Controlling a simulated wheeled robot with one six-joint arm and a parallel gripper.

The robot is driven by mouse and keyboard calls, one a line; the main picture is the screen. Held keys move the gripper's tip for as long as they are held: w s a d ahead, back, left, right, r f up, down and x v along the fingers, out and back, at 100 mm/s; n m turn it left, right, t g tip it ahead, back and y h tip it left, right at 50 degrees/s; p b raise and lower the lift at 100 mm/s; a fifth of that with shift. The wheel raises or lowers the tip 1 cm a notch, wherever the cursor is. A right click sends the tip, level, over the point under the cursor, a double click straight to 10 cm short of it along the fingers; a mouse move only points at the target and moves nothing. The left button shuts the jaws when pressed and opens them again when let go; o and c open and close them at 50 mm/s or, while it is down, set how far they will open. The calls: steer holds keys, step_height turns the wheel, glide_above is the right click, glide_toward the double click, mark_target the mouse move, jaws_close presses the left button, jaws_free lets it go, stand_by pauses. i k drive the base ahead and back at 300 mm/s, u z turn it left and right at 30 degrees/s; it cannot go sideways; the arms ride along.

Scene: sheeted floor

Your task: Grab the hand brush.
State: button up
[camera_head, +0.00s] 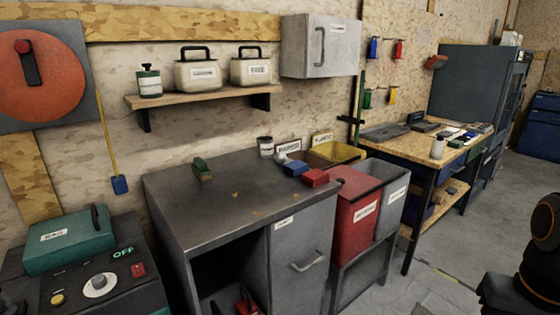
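A small green and brown block-shaped item (202,168), which looks like the hand brush, lies on the grey workbench top (240,200) toward its back left. Its bristles are too small to make out. A part of my own arm, black with orange rings, shows at the right edge. My gripper is out of view, so its state and its distance from the brush are hidden.
Red (314,177) and blue (295,168) blocks and a small can (265,146) stand on the bench's right side. A shelf (200,96) with containers hangs above. A red bin (356,210) stands right of the bench. Grey floor is open at the right.

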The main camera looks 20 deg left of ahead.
mark_target(200, 169)
steer(key=z, duration=0.4)
steer(key=i, duration=2.6)
steer(key=u, duration=2.65)
